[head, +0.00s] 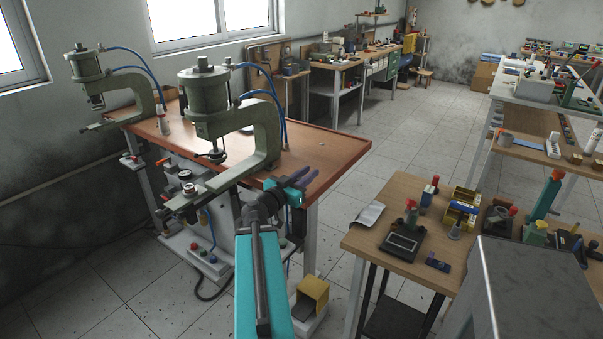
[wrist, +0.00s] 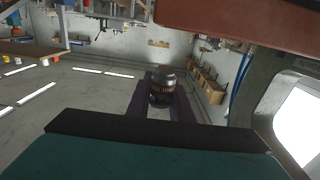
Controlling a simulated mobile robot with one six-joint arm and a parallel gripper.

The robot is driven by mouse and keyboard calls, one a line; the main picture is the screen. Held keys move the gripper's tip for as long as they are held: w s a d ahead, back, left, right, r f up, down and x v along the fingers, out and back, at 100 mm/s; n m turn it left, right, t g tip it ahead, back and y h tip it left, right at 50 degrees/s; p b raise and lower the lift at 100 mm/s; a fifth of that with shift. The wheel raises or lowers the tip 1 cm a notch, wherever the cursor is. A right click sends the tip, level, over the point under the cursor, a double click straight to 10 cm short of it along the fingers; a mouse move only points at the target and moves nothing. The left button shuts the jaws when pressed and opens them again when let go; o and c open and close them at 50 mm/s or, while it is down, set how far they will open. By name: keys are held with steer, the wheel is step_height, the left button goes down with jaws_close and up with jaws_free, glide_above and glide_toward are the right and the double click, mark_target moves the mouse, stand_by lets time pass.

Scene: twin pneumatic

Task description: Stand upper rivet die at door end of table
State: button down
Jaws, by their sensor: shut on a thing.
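My gripper (head: 309,176), with purple fingers, is shut on a small dark cylinder with a coppery band, which I take to be the upper rivet die (wrist: 161,88). The die shows between the fingers in the wrist view; in the head view I cannot make it out. The gripper is at the front right part of the press table (head: 333,152), which has a reddish-brown top and raised rim. In the head view I cannot tell its height above the top. In the wrist view the table's edge (wrist: 235,18) crosses the upper right.
Two green C-frame presses (head: 262,132) (head: 142,96) stand on the table, with blue hoses. The table's right end looks mostly bare. A separate wooden bench (head: 385,243) with tools stands to the right, across a floor gap.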

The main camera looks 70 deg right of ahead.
steer(key=shift+w+d+b, duration=0.25)
steer(key=shift+d+b, duration=0.15)
steer(key=shift+b, duration=0.85)
steer(key=shift+w+d+p, duration=0.25)
steer(key=shift+d+p, duration=0.1)
steer(key=shift+d, duration=0.05)
steer(key=shift+w+d+f+p, duration=0.15)
steer(key=shift+w+d+p, duration=0.3)
steer(key=shift+w+d, duration=0.65)
steer(key=shift+w+d+f+p, duration=0.15)
steer(key=shift+w+d+p, duration=0.35)
steer(key=shift+d, duration=1.15)
steer(key=shift+w+d+f+p, duration=0.15)
steer(key=shift+w+d+p, duration=0.25)
steer(key=shift+w+d, duration=0.7)
steer(key=shift+s+d, duration=0.25)
steer(key=shift+f, duration=0.2)
steer(key=shift+f+p, duration=0.7)
steer(key=shift+f, duration=0.8)
steer(key=shift+f+b, duration=0.25)
steer(key=shift+b, duration=0.15)
steer(key=c, duration=1.6)
jaws_free()
